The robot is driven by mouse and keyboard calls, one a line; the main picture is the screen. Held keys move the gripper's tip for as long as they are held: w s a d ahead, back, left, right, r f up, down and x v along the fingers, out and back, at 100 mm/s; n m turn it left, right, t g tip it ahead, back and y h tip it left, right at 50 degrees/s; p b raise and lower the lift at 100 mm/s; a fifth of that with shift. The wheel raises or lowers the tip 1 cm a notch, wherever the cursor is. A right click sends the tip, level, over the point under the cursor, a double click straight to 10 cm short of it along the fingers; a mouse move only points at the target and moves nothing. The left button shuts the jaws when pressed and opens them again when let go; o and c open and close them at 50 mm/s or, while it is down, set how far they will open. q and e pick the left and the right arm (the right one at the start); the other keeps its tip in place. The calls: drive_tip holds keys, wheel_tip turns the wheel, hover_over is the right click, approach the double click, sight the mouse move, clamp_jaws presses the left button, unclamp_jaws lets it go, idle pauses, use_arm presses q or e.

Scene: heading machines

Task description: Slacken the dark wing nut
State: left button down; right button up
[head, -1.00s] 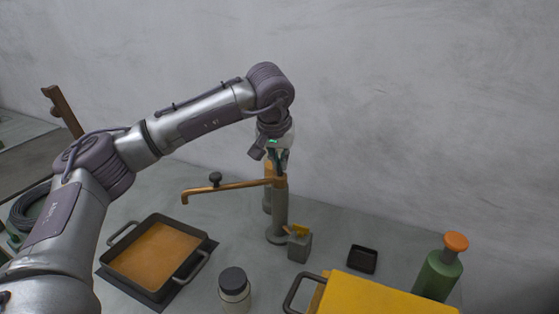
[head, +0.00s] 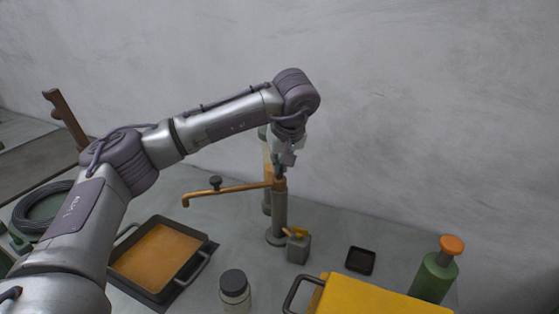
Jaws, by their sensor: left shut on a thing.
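My left gripper (head: 280,168) points down at the top of the upright grey post (head: 280,215). It is shut on the dark wing nut at the post's top, and its fingers hide most of the nut. Just below, a copper-coloured bar (head: 235,188) is fixed to the post and reaches left, level or nearly so, ending in a bent-down tip. A dark knob (head: 216,183) stands on this bar, apart from the gripper. My right gripper is not in view.
A pan with orange contents (head: 158,255) lies left of the post. A jar with a dark lid (head: 234,290), a small grey block (head: 298,248), a black tray (head: 361,260), a yellow case (head: 375,298) and a green bottle (head: 434,275) stand around. A grey wall is behind.

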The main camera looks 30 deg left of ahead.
use_arm(q)
drive_tip(key=n+g+p, duration=0.1)
drive_tip(key=n, duration=0.1)
drive_tip(key=n+g+p, duration=0.1)
drive_tip(key=n, duration=0.2)
drive_tip(key=shift+d+n+y, duration=0.1)
drive_tip(key=shift+n+y, duration=0.2)
drive_tip(key=shift+y, duration=0.1)
drive_tip(key=shift+w+f+n+g+p, duration=0.15)
drive_tip(key=shift+n+g+p, duration=0.75)
drive_tip(key=shift+n, duration=0.9)
drive_tip(key=shift+f, duration=0.1)
drive_tip(key=c, duration=1.3)
unclamp_jaws()
drive_tip(key=v, duration=1.2)
drive_tip(key=shift+d, duration=0.1)
